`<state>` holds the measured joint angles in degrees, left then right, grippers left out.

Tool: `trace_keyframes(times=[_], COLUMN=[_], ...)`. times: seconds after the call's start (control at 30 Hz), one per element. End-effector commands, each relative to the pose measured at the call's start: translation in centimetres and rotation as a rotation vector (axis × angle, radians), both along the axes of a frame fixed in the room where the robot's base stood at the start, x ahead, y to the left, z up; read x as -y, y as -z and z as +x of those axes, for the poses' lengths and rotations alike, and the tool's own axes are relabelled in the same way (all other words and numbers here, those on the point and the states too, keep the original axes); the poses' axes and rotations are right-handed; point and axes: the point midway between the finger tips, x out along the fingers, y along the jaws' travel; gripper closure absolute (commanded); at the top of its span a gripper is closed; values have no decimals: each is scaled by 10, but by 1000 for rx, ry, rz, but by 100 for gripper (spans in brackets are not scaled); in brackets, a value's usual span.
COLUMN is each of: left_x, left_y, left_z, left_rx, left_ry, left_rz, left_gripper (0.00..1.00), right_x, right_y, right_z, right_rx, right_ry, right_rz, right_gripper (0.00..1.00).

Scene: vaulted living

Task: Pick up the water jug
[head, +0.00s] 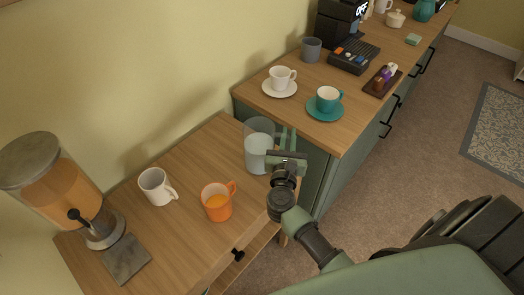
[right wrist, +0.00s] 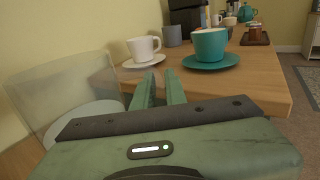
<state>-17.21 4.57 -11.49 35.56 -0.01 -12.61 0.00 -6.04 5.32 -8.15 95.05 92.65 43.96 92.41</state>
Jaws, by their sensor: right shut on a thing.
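The water jug (head: 258,150) is a clear, frosted-looking cylinder with pale water in its lower part. It stands upright at the far right end of the lower wooden cabinet top; I cannot tell whether its base touches the wood. My right gripper (head: 287,138) is at the jug's right side, shut on it, apparently at the handle, which the fingers mostly hide. In the right wrist view the jug (right wrist: 62,100) fills the left side, beside the nearly closed fingers (right wrist: 160,88). My left gripper is not in view.
A white mug (head: 156,186), an orange mug (head: 217,204) and a juice dispenser (head: 62,185) stand left on the lower top. The higher counter beside the jug holds a white cup (head: 281,78), a teal cup (head: 327,98) and a grey cup (head: 311,49). Open carpet lies right.

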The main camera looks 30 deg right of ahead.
Motion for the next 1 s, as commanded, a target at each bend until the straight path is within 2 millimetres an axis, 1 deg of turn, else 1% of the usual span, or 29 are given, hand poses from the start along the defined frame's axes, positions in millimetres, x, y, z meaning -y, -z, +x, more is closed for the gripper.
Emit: trace_keyframes(times=[0.07,0.1,0.37,0.47,0.57,0.67,0.77,1.0], left_x=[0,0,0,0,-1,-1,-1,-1], left_y=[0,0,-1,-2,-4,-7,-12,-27], left_z=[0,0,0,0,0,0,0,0], left_rx=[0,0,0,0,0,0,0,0], left_ry=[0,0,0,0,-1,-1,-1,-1], left_rz=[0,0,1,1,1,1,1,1], left_gripper=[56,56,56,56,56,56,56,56], right_x=[0,0,0,0,0,0,0,0], right_y=[0,-3,-5,-9,-18,-32,-52,-116], right_z=[0,1,1,1,1,1,1,1], right_rx=[-1,8,7,7,10,11,13,16], right_ry=[-1,-1,0,0,0,0,1,0], right_rz=[1,1,1,1,3,3,4,3], right_gripper=[100,100,100,100,100,100,100,100])
